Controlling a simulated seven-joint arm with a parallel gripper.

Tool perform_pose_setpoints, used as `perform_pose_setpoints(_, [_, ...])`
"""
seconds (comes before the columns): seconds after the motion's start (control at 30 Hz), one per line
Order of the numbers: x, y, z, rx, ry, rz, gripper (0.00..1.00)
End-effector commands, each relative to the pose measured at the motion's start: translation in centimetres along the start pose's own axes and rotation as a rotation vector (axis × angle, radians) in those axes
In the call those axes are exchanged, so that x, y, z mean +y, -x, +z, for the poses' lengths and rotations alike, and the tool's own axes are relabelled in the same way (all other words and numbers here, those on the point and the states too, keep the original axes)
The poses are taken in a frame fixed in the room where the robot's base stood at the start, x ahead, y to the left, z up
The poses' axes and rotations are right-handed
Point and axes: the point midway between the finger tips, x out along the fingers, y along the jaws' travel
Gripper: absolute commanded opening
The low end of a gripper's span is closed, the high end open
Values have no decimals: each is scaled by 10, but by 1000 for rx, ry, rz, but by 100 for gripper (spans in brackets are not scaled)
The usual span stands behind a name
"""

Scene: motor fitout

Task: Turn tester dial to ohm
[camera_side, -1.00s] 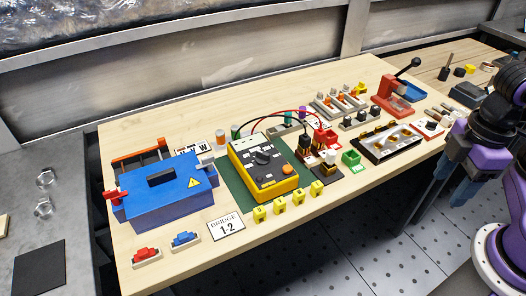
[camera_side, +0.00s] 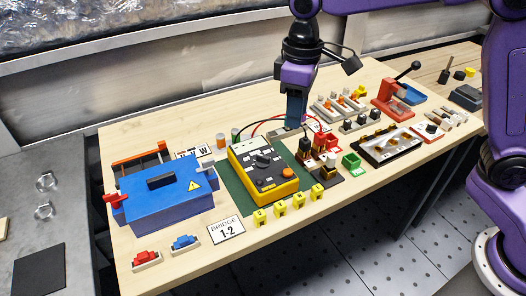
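The tester (camera_side: 247,168) is a yellow box with a dark face, lying on a green mat (camera_side: 237,193) near the middle of the bench. Its black dial (camera_side: 263,160) sits in the middle of the face, and an orange button (camera_side: 288,172) is near its lower right corner. The dial markings are too small to read. My gripper (camera_side: 293,124) points down behind and to the right of the tester, above the far part of the bench and apart from the dial. Its fingertips are too small and dark to tell whether they are open.
Black and red leads (camera_side: 262,121) arc from the tester toward the terminal blocks (camera_side: 317,150), close under my gripper. A blue box (camera_side: 160,201) stands left of the tester. Yellow numbered blocks (camera_side: 279,209) line its front.

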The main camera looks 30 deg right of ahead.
Motion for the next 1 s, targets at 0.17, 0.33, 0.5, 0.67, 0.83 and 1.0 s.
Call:
perform_pose_setpoints(0.17, [24, -4, -53, -6, -76, 0, 37])
perform_pose_setpoints(0.33, [40, -7, -78, -7, -122, 1, 37])
perform_pose_setpoints(0.5, [46, -9, -86, -9, -138, 1, 37])
perform_pose_setpoints(0.67, [47, -23, -85, -11, -139, 0, 37])
perform_pose_setpoints(0.83, [47, -52, -85, -12, -138, 0, 37])
perform_pose_setpoints(1.0, [46, -84, -85, -11, -138, 1, 37])
